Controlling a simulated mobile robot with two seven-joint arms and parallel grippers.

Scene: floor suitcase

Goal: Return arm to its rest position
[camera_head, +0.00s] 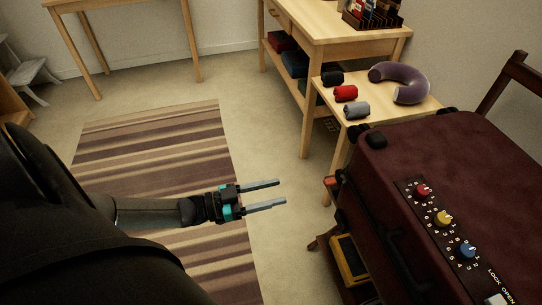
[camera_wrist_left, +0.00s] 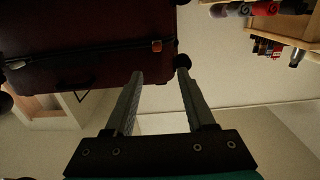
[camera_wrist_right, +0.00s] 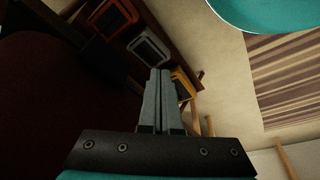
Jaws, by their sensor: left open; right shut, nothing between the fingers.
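My left gripper (camera_head: 262,195) is open and empty in the head view, over the floor between the striped rug and the suitcase. Its two parted fingers also show in the left wrist view (camera_wrist_left: 160,75), with the dark red suitcase (camera_wrist_left: 80,60) beyond them. My right gripper (camera_wrist_right: 161,72) shows only in the right wrist view; its fingers are together with nothing between them. In the head view the closed suitcase (camera_head: 400,150) stands at the right, with red, yellow and blue dials on its top.
A small wooden table (camera_head: 385,108) holds a purple neck pillow (camera_head: 412,84) and black, red and grey rolls. A larger table (camera_head: 330,28) stands behind it. Framed items, one yellow (camera_head: 348,262), sit below the suitcase. The striped rug (camera_head: 165,150) is clear in front.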

